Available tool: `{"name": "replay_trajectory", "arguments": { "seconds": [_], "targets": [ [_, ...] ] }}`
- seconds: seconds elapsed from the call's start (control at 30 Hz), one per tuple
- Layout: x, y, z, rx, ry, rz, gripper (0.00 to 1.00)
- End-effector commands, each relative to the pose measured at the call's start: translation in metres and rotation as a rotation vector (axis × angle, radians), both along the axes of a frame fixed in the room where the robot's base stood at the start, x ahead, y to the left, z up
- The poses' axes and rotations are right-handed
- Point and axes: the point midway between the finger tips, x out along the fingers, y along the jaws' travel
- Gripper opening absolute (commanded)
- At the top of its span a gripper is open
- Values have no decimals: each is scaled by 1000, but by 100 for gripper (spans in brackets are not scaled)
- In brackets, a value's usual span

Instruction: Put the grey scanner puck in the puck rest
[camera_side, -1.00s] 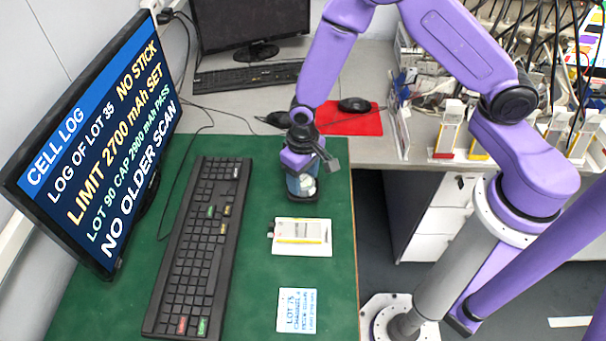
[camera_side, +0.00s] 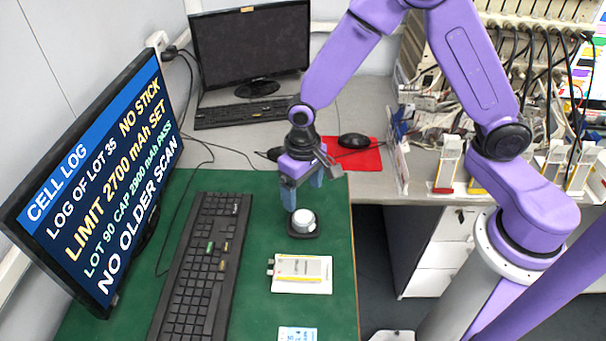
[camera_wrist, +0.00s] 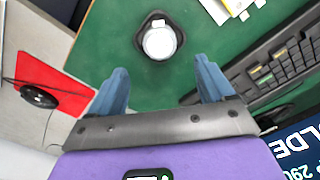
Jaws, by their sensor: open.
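The grey scanner puck (camera_side: 303,219), round with a pale top, sits in the black puck rest (camera_side: 304,235) on the green mat. In the wrist view the puck (camera_wrist: 159,43) lies within the dark rim of the rest (camera_wrist: 141,36). My gripper (camera_side: 303,195) is above the puck, its blue fingers apart and empty. In the wrist view my gripper (camera_wrist: 163,68) is open, with a visible gap between its fingers and the puck.
A pouch cell on a white tray (camera_side: 302,287) lies just in front of the rest. A black keyboard (camera_side: 203,265) and a monitor (camera_side: 95,190) stand to the left. A card (camera_side: 298,334) lies at the front. A mouse on a red pad (camera_side: 353,141) is behind.

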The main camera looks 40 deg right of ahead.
Motion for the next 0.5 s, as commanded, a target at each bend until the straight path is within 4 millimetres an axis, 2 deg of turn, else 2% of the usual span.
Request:
{"name": "replay_trajectory", "arguments": {
  "seconds": [0.03, 0.2, 0.5],
  "targets": [
    [0, 1, 9, 2, -3, 1, 82],
    [0, 0, 30, 1, -2, 0, 82],
    [-1, 0, 41, -1, 1, 1, 82]
  ]
}}
